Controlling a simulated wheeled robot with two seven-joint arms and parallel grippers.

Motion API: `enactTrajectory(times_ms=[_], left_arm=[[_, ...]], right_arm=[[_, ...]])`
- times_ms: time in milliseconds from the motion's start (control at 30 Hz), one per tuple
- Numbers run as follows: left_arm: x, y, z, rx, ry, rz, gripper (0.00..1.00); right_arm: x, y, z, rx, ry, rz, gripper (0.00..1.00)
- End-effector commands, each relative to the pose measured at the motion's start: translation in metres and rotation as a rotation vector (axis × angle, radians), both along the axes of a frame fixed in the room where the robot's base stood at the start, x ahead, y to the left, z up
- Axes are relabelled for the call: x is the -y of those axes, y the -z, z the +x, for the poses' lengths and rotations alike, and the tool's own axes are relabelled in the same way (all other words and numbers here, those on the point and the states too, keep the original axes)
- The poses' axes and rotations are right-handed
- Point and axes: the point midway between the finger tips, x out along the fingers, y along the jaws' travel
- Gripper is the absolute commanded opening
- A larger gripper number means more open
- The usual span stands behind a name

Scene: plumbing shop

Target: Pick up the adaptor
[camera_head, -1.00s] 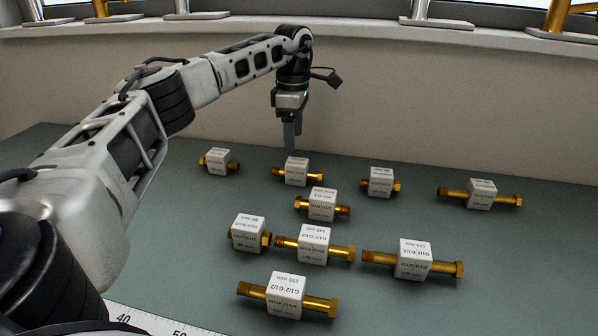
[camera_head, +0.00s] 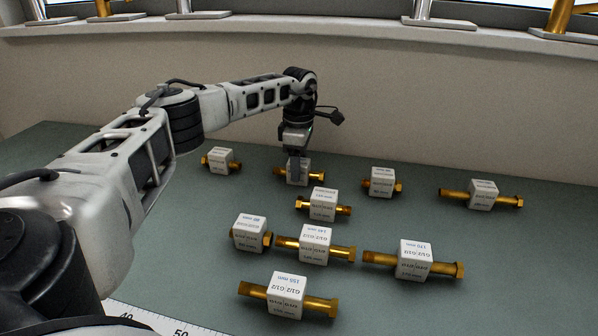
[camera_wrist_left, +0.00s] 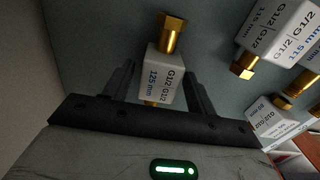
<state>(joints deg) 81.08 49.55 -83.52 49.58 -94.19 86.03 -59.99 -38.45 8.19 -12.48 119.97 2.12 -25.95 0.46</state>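Several brass adaptors, each with a white labelled block around its middle, lie on the green table. My left gripper (camera_head: 297,168) is down at the adaptor in the back row (camera_head: 313,175), its fingers in front of part of the white block. In the left wrist view this adaptor (camera_wrist_left: 163,76) reads 125 mm, G1/2. The two fingers stand on either side of its block there, with a gap showing at the left finger, so the gripper is open around it. The lower brass end is partly hidden by the gripper body. My right gripper is not in view.
Nearby adaptors are one just in front (camera_head: 323,204), one to the left (camera_head: 221,160) and one to the right (camera_head: 381,182). A wall with a ledge (camera_head: 400,100) rises behind the table.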

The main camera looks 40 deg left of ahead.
Motion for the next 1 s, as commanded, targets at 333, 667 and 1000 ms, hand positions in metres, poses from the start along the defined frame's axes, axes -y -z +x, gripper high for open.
enactTrajectory(times_ms=[333,667,1000], left_arm=[[0.000,-0.001,0.000,0.001,0.000,0.000,0.12],[0.000,-0.016,0.001,0.004,0.000,-0.001,0.12],[0.019,-0.073,-0.027,0.007,0.004,0.000,0.12]], right_arm=[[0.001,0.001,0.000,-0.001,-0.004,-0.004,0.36],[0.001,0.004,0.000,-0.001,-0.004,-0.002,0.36],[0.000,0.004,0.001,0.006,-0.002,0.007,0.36]])
